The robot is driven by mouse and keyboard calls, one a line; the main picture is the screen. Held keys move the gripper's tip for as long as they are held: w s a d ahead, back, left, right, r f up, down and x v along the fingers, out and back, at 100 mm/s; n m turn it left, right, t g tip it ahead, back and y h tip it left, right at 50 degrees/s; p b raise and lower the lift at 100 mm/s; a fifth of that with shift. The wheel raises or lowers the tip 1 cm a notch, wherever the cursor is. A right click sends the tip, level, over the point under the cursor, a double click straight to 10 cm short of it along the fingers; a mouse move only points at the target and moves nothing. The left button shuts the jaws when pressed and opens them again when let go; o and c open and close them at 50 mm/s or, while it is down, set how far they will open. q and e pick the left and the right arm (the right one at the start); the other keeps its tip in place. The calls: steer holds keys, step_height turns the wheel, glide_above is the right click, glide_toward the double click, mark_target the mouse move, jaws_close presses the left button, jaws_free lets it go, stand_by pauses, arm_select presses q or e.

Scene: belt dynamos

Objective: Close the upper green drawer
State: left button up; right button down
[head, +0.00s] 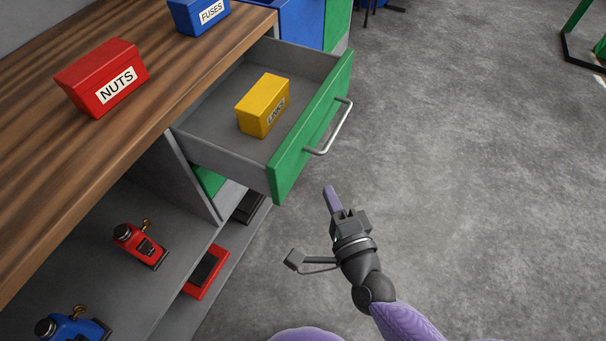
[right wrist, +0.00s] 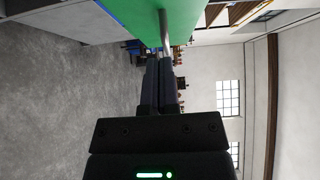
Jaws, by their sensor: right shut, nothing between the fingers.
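The upper green drawer (head: 287,170) stands pulled out under the wooden bench top in the head view. It has a green front, grey inside walls and a silver bar handle (head: 336,129). A yellow box labelled LINKS (head: 263,105) sits inside it. My right gripper (head: 329,190) is shut and empty, just below and in front of the drawer front, apart from the handle in the head view. In the right wrist view the shut fingers (right wrist: 158,66) point toward the green front (right wrist: 130,18) and its handle (right wrist: 166,28). Whether they touch is unclear there. My left gripper is out of view.
A red NUTS box (head: 104,77) and a blue FUSES box (head: 199,14) stand on the bench top (head: 150,60). Red and blue devices rest on the open shelves at lower left. The grey floor (head: 480,150) to the right is clear.

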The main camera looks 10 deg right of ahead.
mark_target(297, 160)
steer(key=w+a, duration=0.2)
steer(key=w, duration=0.1)
steer(key=w+a+b, duration=0.1)
steer(key=w, duration=0.1)
steer(key=shift+w, duration=0.1)
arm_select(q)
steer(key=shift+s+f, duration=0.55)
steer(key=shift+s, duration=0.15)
arm_select(e)
steer(key=shift+w+a, duration=0.35)
steer(key=shift+a, duration=0.15)
